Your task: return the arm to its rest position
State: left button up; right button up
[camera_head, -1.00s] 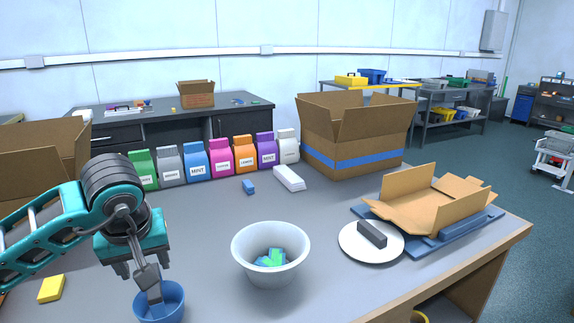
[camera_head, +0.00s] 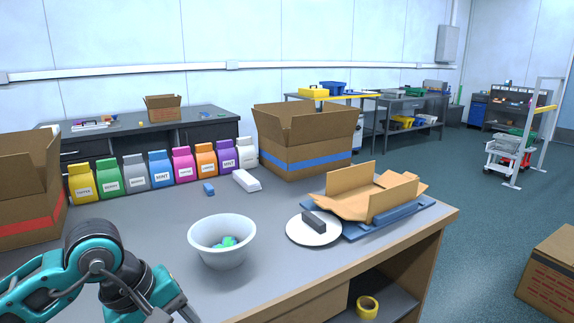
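My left arm comes in at the lower left. Its teal and black gripper (camera_head: 180,312) is at the bottom edge, in front of the white bowl and lower than it in the picture. The fingertips are partly cut off by the frame, so I cannot tell whether they are open or shut. No held thing is visible there. My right gripper is not in view.
The white bowl (camera_head: 222,255) holds green and blue pieces. A white plate (camera_head: 330,238) bears a dark bar (camera_head: 314,221). An open flat carton (camera_head: 350,206), a blue-striped box (camera_head: 305,163) and several colored bags (camera_head: 160,170) stand farther back.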

pick_arm(q)
jog(key=s+d+r+n+h, duration=0.3)
jog(key=d+n+h, duration=0.3)
jog(key=d+h, duration=0.1)
jog(key=s+d+r+n+h, duration=0.2)
jog(key=s+d+n+h, duration=0.1)
jog(key=d+n+h, duration=0.4)
jog(key=w+a+f+n+t+y+p, duration=0.1)
jog(key=w+a+f+n+t+y, duration=0.25)
jog(key=n+t, duration=0.8)
jog(key=w+a+f+n+t+y, duration=0.2)
jog(key=w+a+n+t+y, duration=0.15)
jog(key=n, duration=1.55)
jog(key=s+a+f+n+g+y, duration=0.3)
jog(key=s+f+n, duration=0.3)
jog(key=f+n, duration=0.3)
jog(key=s+a+f+n+g+y, duration=0.2)
jog(key=s+a+f+n+y, duration=0.2)
jog(key=f+n, duration=0.5)
jog(key=shift+s+a+f+g+y+p, duration=0.4)
jog(key=shift+s+f+y, duration=0.3)
jog(key=shift+s+f, duration=0.2)
jog(key=shift+f, duration=0.2)
jog(key=shift+c, duration=0.3)
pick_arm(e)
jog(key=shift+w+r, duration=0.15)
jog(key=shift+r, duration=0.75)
